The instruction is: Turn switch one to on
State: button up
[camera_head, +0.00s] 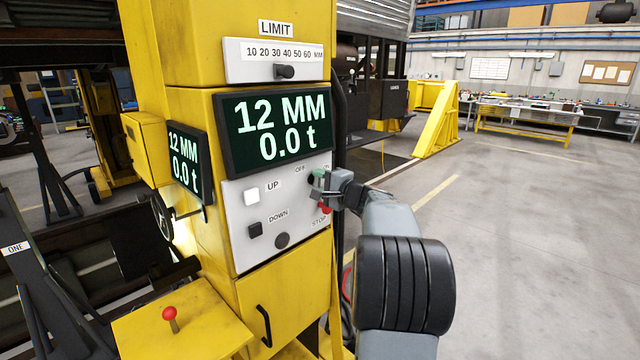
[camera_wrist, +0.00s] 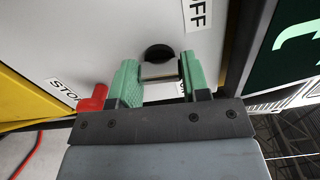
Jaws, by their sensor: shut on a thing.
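The switch (camera_wrist: 158,54) on the pale control panel (camera_head: 243,232) shows in the wrist view as a round black base with a silver piece between my fingers. My gripper (camera_wrist: 162,78) has its two green fingers shut on the switch, one on each side. In the head view my gripper (camera_head: 318,180) is at the panel's upper right, covering most of the switch. The OFF label (camera_head: 300,169) is just left of the fingers, and it also shows in the wrist view (camera_wrist: 198,13). A second label is mostly hidden. I cannot tell which position the switch is in.
The red stop button (camera_head: 324,208) is close below my gripper. White UP (camera_head: 252,196) and black DOWN (camera_head: 255,229) buttons are on the panel's left. The display (camera_head: 275,128) reads 12 MM, 0.0 t. A ONE sign (camera_head: 15,248) is at far left. Open floor lies right.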

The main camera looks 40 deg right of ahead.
jog(key=m, duration=0.6)
jog(key=m+p, duration=0.1)
jog(key=m, duration=0.3)
jog(key=shift+m, duration=0.7)
jog(key=o, duration=0.9)
jog(key=s, duration=0.4)
jog(key=s+d+b, duration=0.1)
jog(key=s, duration=0.4)
jog(key=s+d, duration=0.1)
jog(key=s, duration=0.3)
jog(key=shift+s+d+b, duration=0.25)
jog(key=shift+s+b, duration=0.05)
jog(key=shift+b, duration=0.1)
